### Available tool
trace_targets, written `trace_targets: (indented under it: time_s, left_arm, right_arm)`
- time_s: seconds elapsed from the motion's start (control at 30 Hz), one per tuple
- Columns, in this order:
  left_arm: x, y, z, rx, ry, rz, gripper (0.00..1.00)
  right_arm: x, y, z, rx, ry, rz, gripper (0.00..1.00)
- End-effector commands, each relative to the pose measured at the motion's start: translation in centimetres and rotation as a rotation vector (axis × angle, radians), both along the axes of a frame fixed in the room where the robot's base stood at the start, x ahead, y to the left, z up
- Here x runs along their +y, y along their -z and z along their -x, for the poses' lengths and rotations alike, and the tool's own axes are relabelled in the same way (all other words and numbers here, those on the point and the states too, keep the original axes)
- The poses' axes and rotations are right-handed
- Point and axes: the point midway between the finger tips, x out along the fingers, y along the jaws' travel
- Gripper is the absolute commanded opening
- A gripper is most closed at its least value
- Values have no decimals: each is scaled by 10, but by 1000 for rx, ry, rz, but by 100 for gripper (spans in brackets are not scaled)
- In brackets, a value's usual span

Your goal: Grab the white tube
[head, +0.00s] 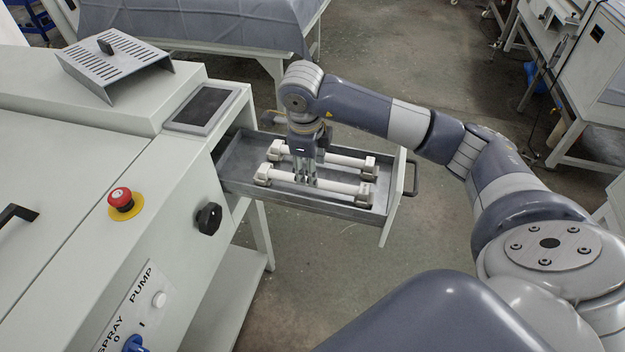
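Two white tubes with grey-white end fittings lie side by side in an open drawer (235,181). The nearer white tube (335,187) and the farther white tube (345,160) both run left to right. My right gripper (306,180) points down into the drawer, with its fingertips at the nearer tube, left of its middle. The fingers hide a short part of that tube, and the gripper body covers part of the farther one. Whether the fingers are closed on the tube cannot be told. My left gripper is not in view.
The drawer's front panel and dark handle (411,180) stick out to the right. The machine has a red emergency button (121,198), a black knob (209,217) and a grey perforated cover (112,62). A covered table (200,20) stands behind; the floor right of the drawer is clear.

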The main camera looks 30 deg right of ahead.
Motion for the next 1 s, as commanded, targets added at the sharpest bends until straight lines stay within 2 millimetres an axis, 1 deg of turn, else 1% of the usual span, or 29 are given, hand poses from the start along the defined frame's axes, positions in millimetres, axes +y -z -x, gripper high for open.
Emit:
trace_targets:
  time_s: [0.1,0.17,0.27,0.4,0.53,0.63,0.83,0.87,0.9,0.97,1.0]
  left_arm:
    - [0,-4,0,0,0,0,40]
    - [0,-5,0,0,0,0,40]
    - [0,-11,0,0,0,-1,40]
    - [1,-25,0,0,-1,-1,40]
    - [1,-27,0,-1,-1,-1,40]
    - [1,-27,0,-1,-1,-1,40]
    - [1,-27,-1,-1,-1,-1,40]
    - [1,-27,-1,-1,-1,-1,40]
    - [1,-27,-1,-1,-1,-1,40]
    - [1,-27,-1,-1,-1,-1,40]
    - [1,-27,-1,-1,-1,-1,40]
  right_arm:
    - [-1,11,-1,1,-1,-1,45]
    - [-2,14,-2,-1,-1,-2,45]
    - [-4,22,-4,3,0,-2,45]
    - [-10,41,-8,4,0,-2,45]
    - [-11,58,-11,3,-2,-3,45]
    - [-12,64,-12,-1,-2,-2,45]
    - [-12,65,-12,-1,-3,-2,45]
    - [-12,65,-12,-1,-3,-2,38]
    - [-12,65,-12,-1,-3,-2,29]
    - [-12,65,-12,-1,-3,-2,15]
    - [-12,65,-12,-1,-3,-2,6]
